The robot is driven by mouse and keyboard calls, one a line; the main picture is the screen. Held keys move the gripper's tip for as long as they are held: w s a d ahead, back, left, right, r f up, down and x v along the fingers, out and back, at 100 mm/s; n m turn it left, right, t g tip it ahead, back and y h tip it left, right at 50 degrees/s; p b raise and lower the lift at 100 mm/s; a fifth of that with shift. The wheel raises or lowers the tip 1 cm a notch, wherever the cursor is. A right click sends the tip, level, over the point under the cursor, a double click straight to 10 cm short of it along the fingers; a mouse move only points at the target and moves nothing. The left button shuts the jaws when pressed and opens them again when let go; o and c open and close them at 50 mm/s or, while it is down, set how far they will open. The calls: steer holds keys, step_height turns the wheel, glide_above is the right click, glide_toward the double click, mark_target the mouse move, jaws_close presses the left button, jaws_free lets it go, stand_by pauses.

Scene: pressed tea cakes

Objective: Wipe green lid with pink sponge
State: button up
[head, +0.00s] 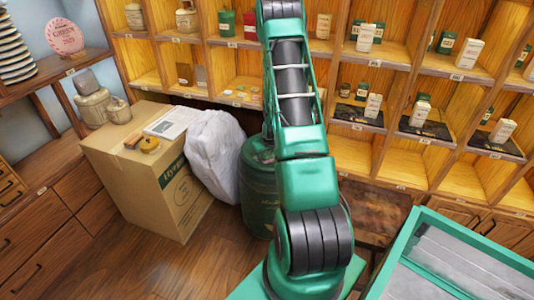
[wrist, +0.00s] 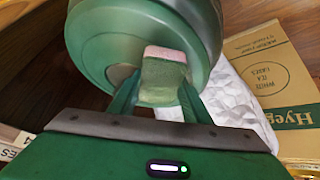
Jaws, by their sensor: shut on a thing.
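The pink sponge (wrist: 165,53) shows in the wrist view as a block with a pink strip at its far end and a green face toward me. My gripper (wrist: 160,88) is shut on it, one finger on each side. The round green lid (wrist: 98,42) of a drum fills the top middle of the wrist view behind the sponge. The sponge overlaps the lid in the picture; I cannot tell if they touch. In the head view the green drum (head: 257,190) stands on the floor, partly behind my arm. My gripper and the sponge are hidden there.
A white sack (head: 213,155) stands close beside the drum, left of it. A cardboard box (head: 150,185) holding small items on top is farther left. Wooden shelves (head: 440,75) with tins and packets line the back. Wooden floor (head: 130,265) is open at the front left.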

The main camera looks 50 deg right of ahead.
steer(key=shift+s+a+f, duration=0.2)
steer(key=shift+s+a, duration=0.2)
steer(key=shift+a, duration=0.35)
steer(key=shift+s+a+f, duration=0.25)
steer(key=shift+s+a, duration=0.1)
steer(key=shift+a, duration=0.4)
steer(key=shift+s+a+f, duration=0.2)
steer(key=shift+s+a, duration=0.2)
steer(key=shift+a, duration=0.35)
steer(key=shift+w+a, duration=0.25)
steer(key=shift+w, duration=0.45)
steer(key=shift+w+d+r, duration=0.2)
steer(key=shift+w+d, duration=0.2)
steer(key=shift+d, duration=0.55)
steer(key=shift+w+d+r, duration=0.2)
steer(key=shift+w+d, duration=0.15)
steer(key=shift+d, duration=0.65)
steer(key=shift+w+d+r, duration=0.2)
steer(key=shift+w+d, duration=0.2)
steer(key=shift+d, duration=0.55)
steer(key=shift+s+a+r, duration=0.1)
steer(key=shift+a+r, duration=0.1)
steer(key=shift+r, duration=0.8)
steer(key=shift+s+a+r, duration=0.1)
steer(key=shift+a+r, duration=0.1)
steer(key=shift+r, duration=0.75)
steer(key=shift+a+r, duration=0.2)
steer(key=shift+r, duration=0.8)
